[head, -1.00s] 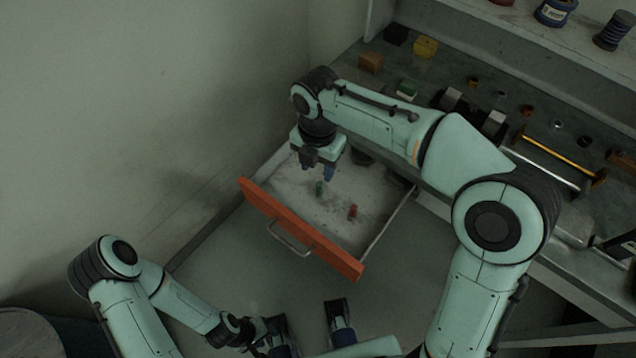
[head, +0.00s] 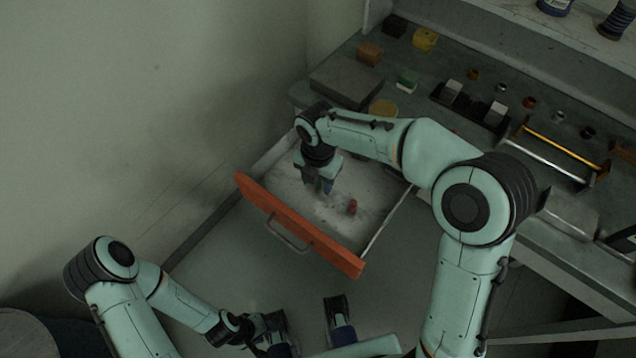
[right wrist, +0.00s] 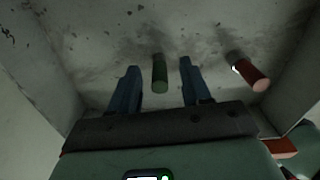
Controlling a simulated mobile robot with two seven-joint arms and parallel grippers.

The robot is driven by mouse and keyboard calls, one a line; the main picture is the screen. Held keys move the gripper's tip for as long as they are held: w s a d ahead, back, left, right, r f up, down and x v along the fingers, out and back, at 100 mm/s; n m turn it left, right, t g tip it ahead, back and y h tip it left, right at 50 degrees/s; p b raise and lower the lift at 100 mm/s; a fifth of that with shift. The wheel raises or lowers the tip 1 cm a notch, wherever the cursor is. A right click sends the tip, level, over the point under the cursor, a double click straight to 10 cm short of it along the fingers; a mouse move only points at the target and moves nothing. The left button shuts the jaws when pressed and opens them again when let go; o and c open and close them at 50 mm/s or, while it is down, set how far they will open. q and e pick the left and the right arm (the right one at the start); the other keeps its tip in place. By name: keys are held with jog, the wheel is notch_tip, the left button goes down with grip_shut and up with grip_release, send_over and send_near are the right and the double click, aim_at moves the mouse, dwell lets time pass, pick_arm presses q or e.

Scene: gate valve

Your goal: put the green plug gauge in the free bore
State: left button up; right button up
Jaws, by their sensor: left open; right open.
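The green plug gauge (right wrist: 159,74) stands in the open drawer (head: 375,180). In the right wrist view it lies between the two spread blue fingers of my right gripper (right wrist: 160,80), with a gap on each side. In the head view my right gripper (head: 318,189) points down into the drawer and hides the green gauge. A red plug gauge (head: 352,206) is to the right of this gripper, and it also shows in the right wrist view (right wrist: 248,72). My left gripper (head: 307,318) is open and empty at the bottom of the head view. I cannot make out the free bore.
The drawer has an orange front (head: 298,228) with a metal handle. Its walls surround my right gripper. The bench behind holds a grey block (head: 345,82), a yellow disc (head: 383,108), a black fixture (head: 470,106), coloured blocks and small rings. A wall stands on the left.

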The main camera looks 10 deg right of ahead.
grip_shut()
jog(key=shift+r, duration=0.15)
notch_tip(320, 180, up, 20)
jog(key=p, duration=0.4)
